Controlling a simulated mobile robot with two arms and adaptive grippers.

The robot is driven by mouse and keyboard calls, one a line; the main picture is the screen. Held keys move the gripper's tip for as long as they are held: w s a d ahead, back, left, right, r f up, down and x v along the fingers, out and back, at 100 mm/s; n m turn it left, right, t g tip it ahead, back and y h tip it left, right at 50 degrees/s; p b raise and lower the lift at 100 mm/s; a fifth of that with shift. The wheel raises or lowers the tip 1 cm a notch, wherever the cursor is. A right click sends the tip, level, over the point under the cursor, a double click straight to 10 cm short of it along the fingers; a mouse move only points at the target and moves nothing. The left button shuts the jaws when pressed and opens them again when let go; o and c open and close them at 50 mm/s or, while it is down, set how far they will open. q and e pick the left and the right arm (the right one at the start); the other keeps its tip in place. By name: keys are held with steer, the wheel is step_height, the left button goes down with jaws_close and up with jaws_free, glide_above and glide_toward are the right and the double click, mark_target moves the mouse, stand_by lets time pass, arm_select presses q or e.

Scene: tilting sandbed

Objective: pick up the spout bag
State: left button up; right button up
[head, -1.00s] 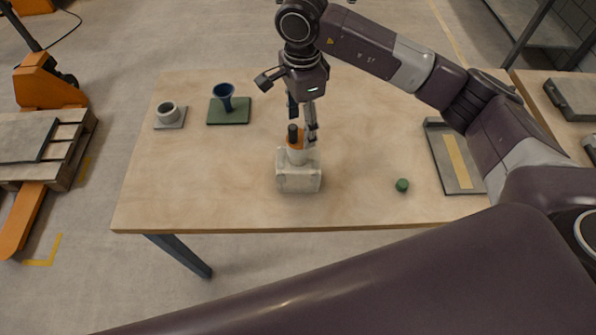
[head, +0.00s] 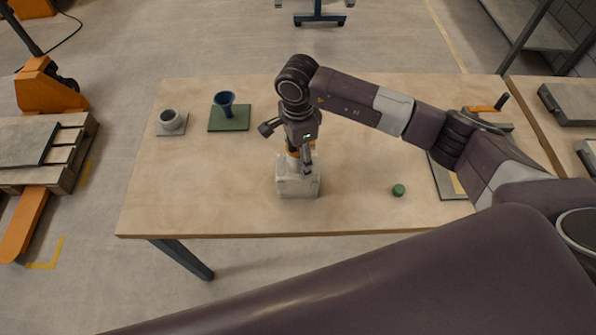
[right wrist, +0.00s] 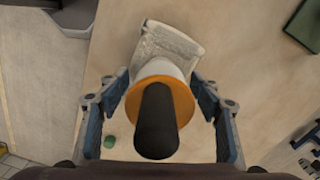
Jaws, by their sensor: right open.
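The spout bag (head: 298,187) is a pale, blocky bag with a white neck and an orange collar, standing on the wooden table. In the right wrist view, the bag (right wrist: 165,44) lies beyond its orange collar (right wrist: 184,100) and black spout top (right wrist: 157,122). My right gripper (head: 301,165) is right above the bag, around its neck in the head view. In the right wrist view, the right gripper's open fingers (right wrist: 160,110) stand on both sides of the collar and spout. Contact cannot be told. The left gripper is not in view.
On the table (head: 220,200), a blue funnel (head: 225,101) stands on a green mat (head: 229,122) and a grey cup (head: 170,119) on a grey mat. A green ball (head: 398,190) lies right of the bag. A tray with an orange handle (head: 486,108) is partly behind my right arm.

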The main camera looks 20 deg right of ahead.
jaws_close()
stand_by(0.3)
steer(key=shift+w+r, duration=0.1)
